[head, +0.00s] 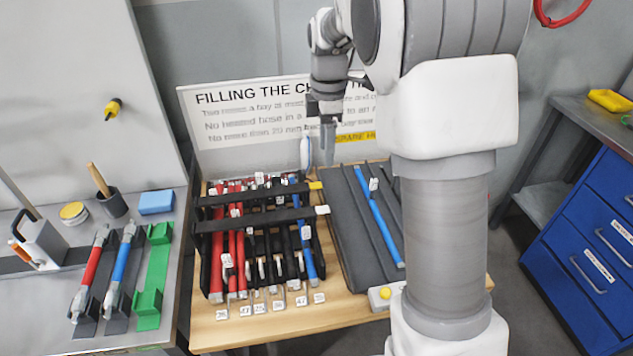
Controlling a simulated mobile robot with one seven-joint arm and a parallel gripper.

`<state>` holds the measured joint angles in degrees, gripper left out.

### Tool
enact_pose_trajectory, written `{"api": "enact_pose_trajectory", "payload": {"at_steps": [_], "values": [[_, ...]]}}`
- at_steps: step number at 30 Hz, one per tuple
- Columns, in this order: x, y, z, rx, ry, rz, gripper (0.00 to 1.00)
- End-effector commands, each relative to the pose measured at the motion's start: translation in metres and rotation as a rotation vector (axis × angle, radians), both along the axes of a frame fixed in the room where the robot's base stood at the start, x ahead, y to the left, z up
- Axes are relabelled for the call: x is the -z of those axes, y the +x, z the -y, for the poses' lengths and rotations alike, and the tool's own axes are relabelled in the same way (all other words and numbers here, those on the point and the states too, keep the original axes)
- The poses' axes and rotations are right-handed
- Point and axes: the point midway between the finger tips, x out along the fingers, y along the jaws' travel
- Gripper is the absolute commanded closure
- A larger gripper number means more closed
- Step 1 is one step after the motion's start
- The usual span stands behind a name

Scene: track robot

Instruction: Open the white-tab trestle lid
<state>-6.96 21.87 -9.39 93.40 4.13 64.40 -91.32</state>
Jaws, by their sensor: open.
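The white-tab lid (262,218) is a black bar lying across the red, black and blue tools in the rack. Its white tab (322,210) sticks out at the right end. A similar black bar with a yellow tab (316,186) lies behind it, also across the tools. Both bars look down. My gripper (328,140) points downward in front of the sign, above and behind the white tab in the picture and apart from it. It is open and holds nothing that I can see; its fingers are small and partly overlap here.
A grey grooved pad (345,215) with a blue tool (380,220) lies right of the rack. A yellow-button box (383,297) sits at its front corner. The sign (235,110) stands behind. A side bench holds a green holder (153,280). My arm hides the table's right part.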

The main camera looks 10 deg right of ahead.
Motion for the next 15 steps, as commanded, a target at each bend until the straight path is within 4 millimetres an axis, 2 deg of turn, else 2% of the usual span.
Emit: {"api": "enact_pose_trajectory", "payload": {"at_steps": [8, 11, 15], "values": [[0.016, 0.005, 0.0, -0.041, -0.004, -0.015, 0.4], [0.031, 0.005, 0.0, -0.041, -0.004, -0.016, 0.4], [0.061, 0.004, -0.001, -0.039, -0.005, -0.018, 0.4]]}}
